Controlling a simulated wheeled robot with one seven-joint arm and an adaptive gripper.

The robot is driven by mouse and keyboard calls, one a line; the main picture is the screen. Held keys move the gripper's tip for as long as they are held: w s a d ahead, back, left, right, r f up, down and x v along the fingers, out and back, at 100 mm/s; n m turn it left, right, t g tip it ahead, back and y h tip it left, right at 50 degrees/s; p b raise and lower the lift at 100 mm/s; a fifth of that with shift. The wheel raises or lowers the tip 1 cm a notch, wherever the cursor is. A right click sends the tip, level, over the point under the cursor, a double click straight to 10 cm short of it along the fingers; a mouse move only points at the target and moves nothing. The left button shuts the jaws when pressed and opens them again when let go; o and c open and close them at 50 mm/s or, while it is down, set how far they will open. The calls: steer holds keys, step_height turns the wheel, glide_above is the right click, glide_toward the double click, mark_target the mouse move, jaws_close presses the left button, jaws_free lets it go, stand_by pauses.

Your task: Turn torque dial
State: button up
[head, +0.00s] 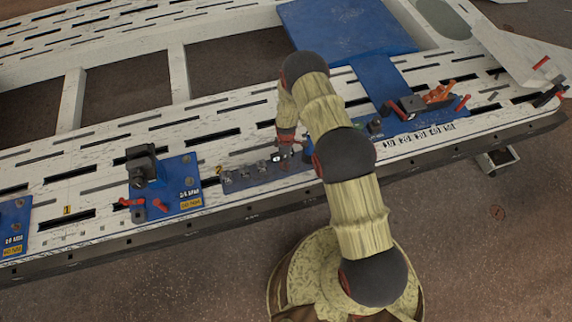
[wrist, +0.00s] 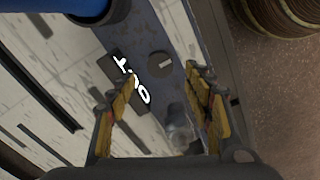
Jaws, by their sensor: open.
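In the wrist view, a round dark dial (wrist: 160,65) with a short pale mark sits on a narrow blue-grey panel (wrist: 193,45). A black label with white characters (wrist: 132,80) lies to its left. My gripper (wrist: 163,80) is open and empty, with its yellow-and-dark fingers on either side of the panel. The dial appears just beyond the gap between the fingertips; I cannot tell the height gap. A greyish, clear-looking knob (wrist: 180,128) shows lower between the fingers. In the head view my gripper (head: 287,150) hangs over the panel (head: 250,181), and my arm hides part of it.
A blue plate with a dark clamp and red handles (head: 180,190) stands left of the panel. Another blue plate with orange and red parts (head: 425,112) lies to the right. The slotted white bench (head: 110,170) has a dark front edge. Brown floor lies in front.

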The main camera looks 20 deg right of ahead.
steer(key=shift+f+b, duration=0.55)
steer(key=shift+f, duration=2.2)
steer(key=shift+c, duration=1.4)
steer(key=c, duration=0.7)
steer(key=shift+c, duration=0.9)
